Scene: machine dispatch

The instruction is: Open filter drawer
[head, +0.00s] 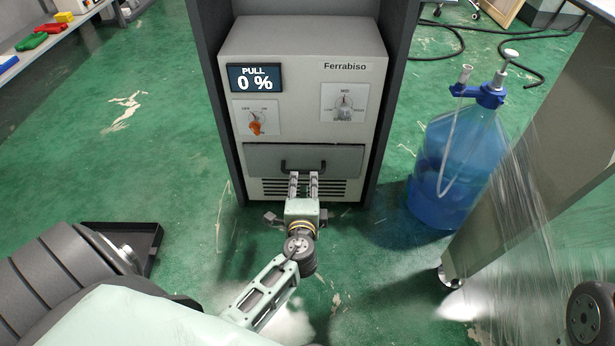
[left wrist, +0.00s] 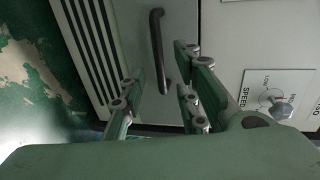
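The filter drawer (head: 262,158) is a grey front panel low on the Ferrabiso machine (head: 300,50), with a dark bar handle (head: 303,168). The drawer looks closed, and the machine's display (head: 254,78) reads "PULL 0 %". My left gripper (head: 303,177) is in front of the handle, with its two fingers apart and pointing at it. In the left wrist view the handle (left wrist: 157,45) shows between the open fingers (left wrist: 155,85); I cannot tell whether they touch it. My right gripper is not in view.
A blue water bottle (head: 455,160) with a pump stands right of the machine. A film-wrapped panel (head: 530,190) on casters is at the right. A black tray (head: 135,240) lies on the green floor at the left. A shelf with coloured bins (head: 40,40) is at the far left.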

